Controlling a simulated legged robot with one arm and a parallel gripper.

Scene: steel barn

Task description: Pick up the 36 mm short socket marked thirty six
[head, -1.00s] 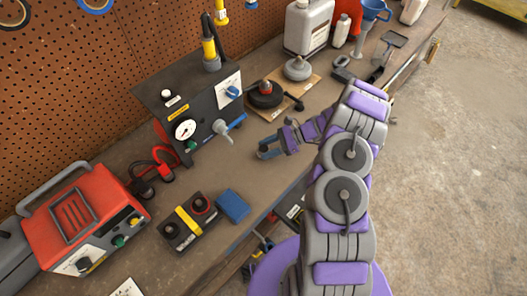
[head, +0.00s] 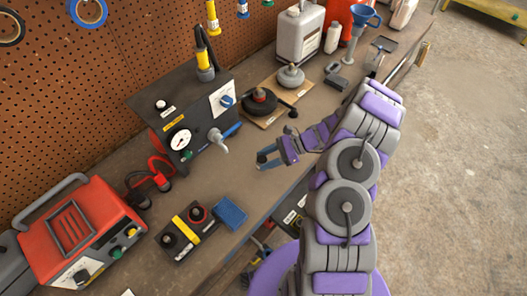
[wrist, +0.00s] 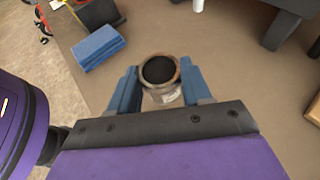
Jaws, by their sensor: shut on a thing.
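A short round metal socket (wrist: 160,72) with a dark, open top and a worn, brownish rim stands between my fingers in the wrist view. A pale mark shows on its side, but I cannot read it. My gripper (head: 266,159) has blue fingers and is over the workbench near its front edge. It also shows in the wrist view (wrist: 158,80), shut on the socket with one finger on each side. In the head view the socket is too small to make out. I cannot tell whether its base touches the bench.
A blue block (head: 230,212) lies beside a black box with a yellow stripe (head: 188,230). A gauge box (head: 178,140) and a red charger (head: 75,232) stand along the pegboard. A white jug (head: 299,35) stands farther back. The workbench (head: 130,195) has bare room around my gripper.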

